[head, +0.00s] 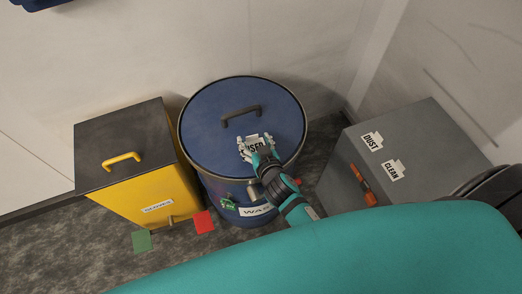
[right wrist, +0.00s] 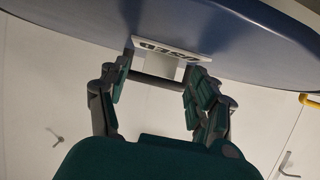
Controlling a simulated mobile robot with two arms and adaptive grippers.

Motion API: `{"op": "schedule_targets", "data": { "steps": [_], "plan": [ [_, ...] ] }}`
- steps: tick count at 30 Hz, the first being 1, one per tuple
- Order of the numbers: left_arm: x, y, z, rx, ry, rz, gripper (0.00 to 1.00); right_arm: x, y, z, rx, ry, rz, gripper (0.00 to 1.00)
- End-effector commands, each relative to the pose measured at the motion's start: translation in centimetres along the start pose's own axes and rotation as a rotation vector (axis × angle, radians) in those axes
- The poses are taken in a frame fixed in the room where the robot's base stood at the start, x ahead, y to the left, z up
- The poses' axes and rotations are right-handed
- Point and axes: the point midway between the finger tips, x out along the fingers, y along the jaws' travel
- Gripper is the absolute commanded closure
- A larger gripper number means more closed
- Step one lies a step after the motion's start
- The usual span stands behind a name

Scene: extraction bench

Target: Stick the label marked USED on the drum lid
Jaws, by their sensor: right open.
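The blue drum lid (head: 213,135) with its dark handle tops the drum in the middle of the head view. The white label marked USED (head: 256,144) is at the lid's front right part, partly hidden by my right gripper (head: 258,152). In the right wrist view the label (right wrist: 172,46) lies along the lid (right wrist: 90,22), with a pale tab (right wrist: 160,66) sticking out toward me. My right gripper (right wrist: 155,88) is open, its fingers on either side of the tab and apart from it. Whether the label fully touches the lid is hard to tell. My left gripper is not in view.
A yellow bin (head: 150,205) with a dark top stands left of the drum. A grey cabinet (head: 425,130) at the right bears the DUST label (head: 371,142) and the CLEAN label (head: 392,170). Red (head: 203,222) and green (head: 142,241) squares show near the bin. Walls close off the back.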

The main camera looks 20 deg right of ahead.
Motion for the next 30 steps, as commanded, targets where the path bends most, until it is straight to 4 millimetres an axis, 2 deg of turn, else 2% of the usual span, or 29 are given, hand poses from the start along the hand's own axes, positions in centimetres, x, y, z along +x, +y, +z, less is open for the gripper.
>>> {"op": "schedule_targets", "data": {
  "steps": [9,15,20,27,30],
  "plan": [
    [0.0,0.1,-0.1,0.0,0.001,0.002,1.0,-6.8,0.0,0.1,0.003,-0.001,0.0,0.36],
    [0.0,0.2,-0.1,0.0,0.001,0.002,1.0,-9.6,0.0,0.0,0.002,0.001,0.0,0.36],
    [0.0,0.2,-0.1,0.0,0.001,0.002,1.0,-10.4,0.0,-0.1,0.001,0.003,0.0,0.36],
    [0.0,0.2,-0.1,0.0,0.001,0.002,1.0,-10.5,0.0,-0.1,0.001,0.003,0.0,0.36],
    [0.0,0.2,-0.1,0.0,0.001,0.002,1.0,-10.4,-0.1,-0.3,-0.005,0.01,-0.003,0.49]
  ]
}}
